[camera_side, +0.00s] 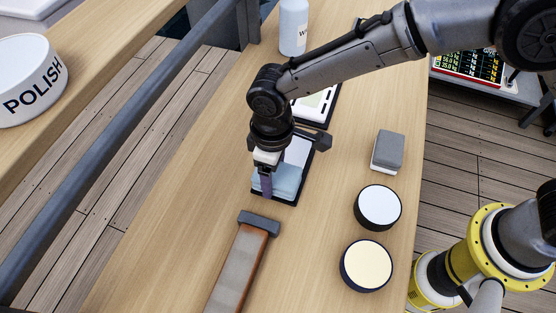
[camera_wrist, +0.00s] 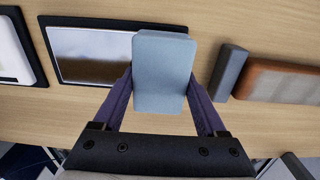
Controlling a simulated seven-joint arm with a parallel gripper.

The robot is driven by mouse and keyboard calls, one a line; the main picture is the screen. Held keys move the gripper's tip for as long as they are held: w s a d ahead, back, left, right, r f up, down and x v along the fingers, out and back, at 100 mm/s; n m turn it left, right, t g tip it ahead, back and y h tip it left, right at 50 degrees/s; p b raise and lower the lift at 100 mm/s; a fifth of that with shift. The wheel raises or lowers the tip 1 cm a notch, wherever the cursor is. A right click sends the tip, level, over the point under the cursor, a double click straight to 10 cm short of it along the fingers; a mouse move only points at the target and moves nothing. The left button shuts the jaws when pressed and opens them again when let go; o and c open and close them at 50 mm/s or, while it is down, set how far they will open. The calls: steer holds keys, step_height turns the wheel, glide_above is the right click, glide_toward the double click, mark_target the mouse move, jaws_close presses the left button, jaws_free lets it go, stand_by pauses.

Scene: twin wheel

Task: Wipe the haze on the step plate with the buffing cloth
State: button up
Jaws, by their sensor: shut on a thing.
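My gripper (camera_wrist: 163,88) is shut on a light blue, block-like buffing cloth (camera_wrist: 163,70), which sits between its purple fingers. In the side view the cloth (camera_side: 287,179) is over the near end of a black-framed plate (camera_side: 298,151), which I take as the step plate. In the wrist view the plate (camera_wrist: 90,55) is shiny, pale in its upper part and darker brown below. I cannot tell haze from reflection there. The cloth covers the plate's right end in that view. I cannot tell whether it touches the surface.
A brown block with a grey top (camera_side: 237,270) and dark end bar (camera_side: 259,223) lies nearby. Another black-framed panel (camera_side: 317,105) is behind. A grey-white block (camera_side: 388,150), white disc (camera_side: 378,207) and cream disc (camera_side: 367,265) stand right. A white bottle (camera_side: 293,27) stands at the back.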

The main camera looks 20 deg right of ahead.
steer(key=shift+s+a, duration=0.35)
steer(key=shift+a+r, duration=0.1)
steer(key=shift+r, duration=4)
